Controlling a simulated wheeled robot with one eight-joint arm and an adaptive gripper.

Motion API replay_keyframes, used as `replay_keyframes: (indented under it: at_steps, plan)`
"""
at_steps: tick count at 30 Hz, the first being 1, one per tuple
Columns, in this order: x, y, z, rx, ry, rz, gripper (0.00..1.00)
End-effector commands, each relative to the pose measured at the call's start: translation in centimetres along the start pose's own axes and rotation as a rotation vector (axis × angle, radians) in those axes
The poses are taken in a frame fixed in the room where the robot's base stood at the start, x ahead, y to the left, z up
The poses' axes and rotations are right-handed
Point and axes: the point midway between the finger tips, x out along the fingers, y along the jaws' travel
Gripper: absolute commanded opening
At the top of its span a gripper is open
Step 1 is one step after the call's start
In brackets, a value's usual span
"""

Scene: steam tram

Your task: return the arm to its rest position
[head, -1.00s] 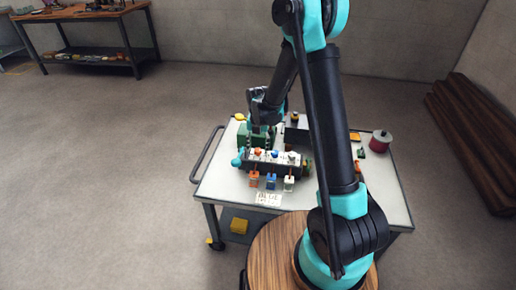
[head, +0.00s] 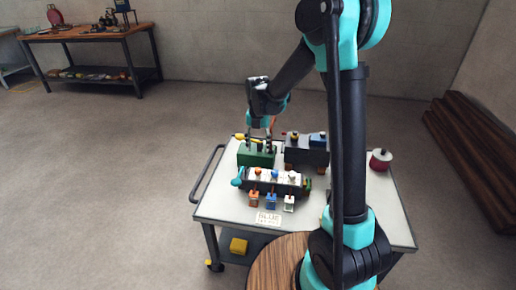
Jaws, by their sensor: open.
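My arm rises from the round wooden-topped base at the lower right and bends over the cart. My gripper (head: 258,130) points down above the back of the cart, close over the green block (head: 256,155). Its fingers are small in the picture, and I see nothing held between them. Whether the fingertips touch the dark uprights on the green block cannot be told.
The white cart (head: 218,208) carries a dark cylinder assembly (head: 270,181), small orange, blue and white blocks, a dark grey box (head: 304,151) and a red pot (head: 381,160). A workbench (head: 90,35) stands far left. Brown beams (head: 475,150) lie right. Open floor is left.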

Motion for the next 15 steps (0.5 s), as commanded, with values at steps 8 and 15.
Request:
replay_keyframes:
  at_steps: [8, 15]
  plan:
    - [-0.3, -0.9, -0.4, 0.079, -0.008, 0.005, 0.51]
    - [-2.0, -6.0, -3.2, 0.602, -0.056, 0.053, 0.51]
